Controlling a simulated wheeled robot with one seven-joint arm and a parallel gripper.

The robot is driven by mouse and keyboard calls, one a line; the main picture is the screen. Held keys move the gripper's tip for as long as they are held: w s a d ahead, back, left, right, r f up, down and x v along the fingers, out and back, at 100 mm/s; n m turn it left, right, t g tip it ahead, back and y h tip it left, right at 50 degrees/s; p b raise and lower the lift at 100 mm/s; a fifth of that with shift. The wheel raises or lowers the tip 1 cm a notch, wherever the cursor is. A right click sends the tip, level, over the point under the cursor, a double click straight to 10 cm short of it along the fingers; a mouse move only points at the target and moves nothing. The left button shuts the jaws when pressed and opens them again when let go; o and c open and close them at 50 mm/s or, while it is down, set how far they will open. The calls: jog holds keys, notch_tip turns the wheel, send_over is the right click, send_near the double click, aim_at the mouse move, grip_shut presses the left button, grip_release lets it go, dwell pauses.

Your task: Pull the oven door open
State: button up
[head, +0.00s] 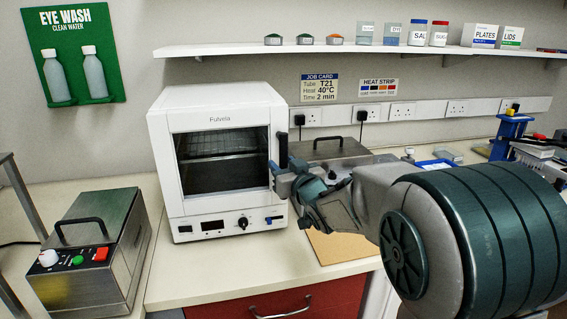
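The white oven (214,103) stands on the bench, with "Fulvela" printed above its door. Its door (222,201) looks shut, and wire racks show through the dark window. A dark upright handle (282,146) is at the door's right edge. My gripper (277,170) reaches in from the right and is at the lower part of the handle. The fingertips are small and overlap the handle, so I cannot tell whether they grip it or only sit beside it.
A steel unit (92,252) with a black handle and coloured knobs stands left of the oven. Another steel box (328,150) is behind my arm. A brown board (340,246) lies on the bench at the right. A shelf (340,49) holds jars and boxes above. Bench in front of the oven is clear.

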jog(key=shift+w+a, duration=0.15)
jog(key=shift+w, duration=0.05)
grip_shut()
jog(key=shift+s, duration=0.15)
